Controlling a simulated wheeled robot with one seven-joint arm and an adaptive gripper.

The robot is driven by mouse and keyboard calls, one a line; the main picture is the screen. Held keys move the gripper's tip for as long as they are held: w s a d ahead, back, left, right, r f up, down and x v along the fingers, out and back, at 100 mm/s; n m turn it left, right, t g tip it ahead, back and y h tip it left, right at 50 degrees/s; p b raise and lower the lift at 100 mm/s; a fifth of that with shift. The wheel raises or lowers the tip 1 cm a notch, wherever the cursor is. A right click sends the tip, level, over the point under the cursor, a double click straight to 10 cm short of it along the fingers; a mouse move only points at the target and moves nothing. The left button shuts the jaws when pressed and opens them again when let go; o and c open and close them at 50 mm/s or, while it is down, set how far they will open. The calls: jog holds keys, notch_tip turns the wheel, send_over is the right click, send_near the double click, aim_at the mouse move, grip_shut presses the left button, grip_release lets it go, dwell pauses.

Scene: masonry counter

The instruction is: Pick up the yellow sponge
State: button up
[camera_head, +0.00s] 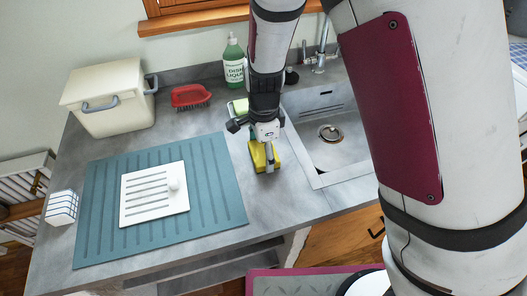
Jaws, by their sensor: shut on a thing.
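The yellow sponge (257,157) is on the grey counter, just left of the sink. My gripper (264,151) points down over it from above, and its fingers are shut on the sponge. The fingers hide part of the sponge. I cannot tell whether the sponge still touches the counter or is slightly raised.
The sink (325,150) with its tap (320,60) is to the right. A green dish liquid bottle (234,62), a green item (240,106) and a red brush (190,96) stand behind. A teal mat (100,215) with a white board (150,208), a cream box (108,92) and a white block (62,207) are left.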

aim_at(263, 151)
jog(key=shift+r, duration=0.5)
notch_tip(263, 151, up, 2)
jog(key=shift+r, duration=0.2)
jog(key=s+d, duration=0.1)
jog(key=s, duration=0.4)
jog(key=s+d+p, duration=0.1)
jog(key=s+d, duration=0.1)
jog(key=s, duration=0.3)
jog(key=s+d+r, duration=0.1)
jog(key=s, duration=0.4)
jog(key=shift+s+d, duration=0.2)
